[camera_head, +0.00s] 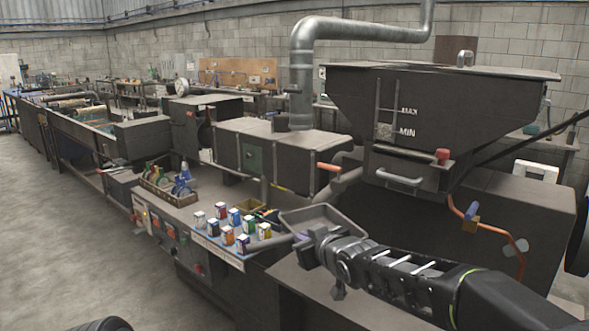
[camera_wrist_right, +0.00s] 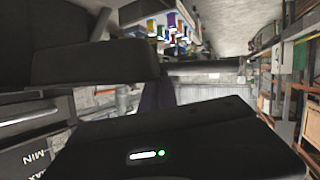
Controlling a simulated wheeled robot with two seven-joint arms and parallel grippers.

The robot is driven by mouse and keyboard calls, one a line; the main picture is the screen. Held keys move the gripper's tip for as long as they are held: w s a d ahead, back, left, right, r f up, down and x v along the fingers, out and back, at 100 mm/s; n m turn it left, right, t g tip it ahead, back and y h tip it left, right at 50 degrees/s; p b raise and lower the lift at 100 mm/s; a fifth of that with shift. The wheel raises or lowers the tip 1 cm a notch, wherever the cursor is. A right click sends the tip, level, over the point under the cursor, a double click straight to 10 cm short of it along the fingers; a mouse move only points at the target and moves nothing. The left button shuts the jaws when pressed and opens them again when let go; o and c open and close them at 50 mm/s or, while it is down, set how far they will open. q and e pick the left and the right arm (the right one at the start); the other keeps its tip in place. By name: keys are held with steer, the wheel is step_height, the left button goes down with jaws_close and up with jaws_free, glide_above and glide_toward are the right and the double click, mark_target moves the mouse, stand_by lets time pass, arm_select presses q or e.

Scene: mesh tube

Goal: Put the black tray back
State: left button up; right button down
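A dark, shallow, open tray (camera_head: 340,213) shows in the head view at the right end of the work surface, beyond my right gripper. My right gripper (camera_head: 309,246) comes in from the lower right and overlaps the tray's near left side. The frames do not show whether its fingers touch or grip the tray. A small purplish patch shows beside the fingers. The right wrist view shows a large dark body with a lit indicator below and a dark block at upper left; the fingertips are not clear there. My left gripper is not in view.
Several small cartons (camera_head: 228,236) stand on a board left of the tray. A second small tray (camera_head: 262,214) with coloured items lies behind them. A holder with blue items (camera_head: 182,184) is farther left. A big dark hopper (camera_head: 440,110) and an orange pipe (camera_head: 505,238) stand at right.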

steer(key=s+d+f+m+h, duration=0.2)
steer(key=s+d+f, duration=0.3)
steer(key=d+f, duration=0.4)
steer(key=s+d+f+m+t+h+b, duration=0.1)
steer(key=s+d+f+m+h, duration=0.2)
steer(key=d+f, duration=0.7)
steer(key=shift+s+d+f+h, duration=0.2)
steer(key=shift+s+d+h, duration=0.2)
steer(key=shift+s+d, duration=0.6)
steer(key=shift+w+d, duration=0.1)
steer(key=shift+w, duration=0.1)
